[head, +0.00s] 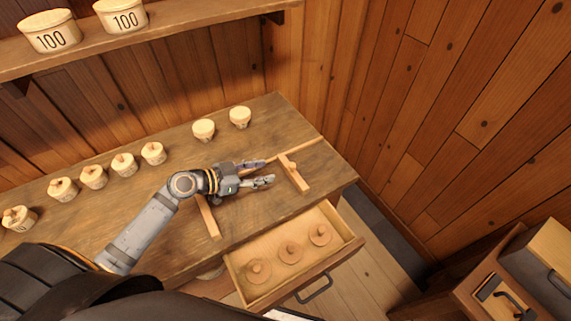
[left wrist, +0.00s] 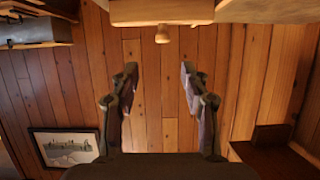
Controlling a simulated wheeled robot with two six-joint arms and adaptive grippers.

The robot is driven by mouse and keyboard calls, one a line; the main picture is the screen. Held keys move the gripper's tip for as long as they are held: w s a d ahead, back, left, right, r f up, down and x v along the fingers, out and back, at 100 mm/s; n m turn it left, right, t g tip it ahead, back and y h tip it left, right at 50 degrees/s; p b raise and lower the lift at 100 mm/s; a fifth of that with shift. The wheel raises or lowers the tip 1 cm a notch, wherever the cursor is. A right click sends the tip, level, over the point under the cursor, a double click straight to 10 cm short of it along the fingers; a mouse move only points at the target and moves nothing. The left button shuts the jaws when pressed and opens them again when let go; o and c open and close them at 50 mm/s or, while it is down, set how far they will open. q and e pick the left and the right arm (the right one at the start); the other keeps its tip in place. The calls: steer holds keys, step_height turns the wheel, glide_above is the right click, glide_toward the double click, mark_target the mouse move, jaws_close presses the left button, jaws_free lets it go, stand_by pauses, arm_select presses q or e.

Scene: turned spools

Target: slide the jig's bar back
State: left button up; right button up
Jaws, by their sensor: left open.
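The wooden jig lies on the workbench. It has a long thin rail (head: 309,145) along the back, a crosspiece bar (head: 298,180) with a small knob on the right, and another bar (head: 208,217) on the left. My left gripper (head: 268,171) is open and empty, between the two bars, its fingertips pointing right and a little short of the right bar. In the left wrist view a wooden bar (left wrist: 190,11) with a short peg (left wrist: 162,35) is at the top, beyond and above the open fingers (left wrist: 155,77). My gripper hides part of the rail.
Several small numbered cups (head: 123,165) stand along the bench's back. An open drawer (head: 237,281) with three turned spools (head: 290,252) juts out at the front. A shelf (head: 180,31) with two tubs marked 100 (head: 124,16) hangs above. A cabinet (head: 482,275) stands at lower right.

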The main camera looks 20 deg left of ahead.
mark_target(292, 165)
arm_select(q)
steer(key=p+x, duration=0.1)
steer(key=x, duration=0.3)
steer(key=p+x, duration=0.1)
steer(key=x, duration=0.3)
steer(key=shift+w+a, duration=0.15)
steer(key=shift+w, duration=0.15)
steer(key=shift+w+d+f, duration=0.35)
steer(key=shift+w+d, duration=0.1)
jaws_close()
arm_select(e)
steer(key=w+r, duration=0.1)
steer(key=w, duration=0.1)
steer(key=w+r, duration=0.1)
steer(key=shift+w+a+r, duration=0.1)
steer(key=shift+w, duration=0.3)
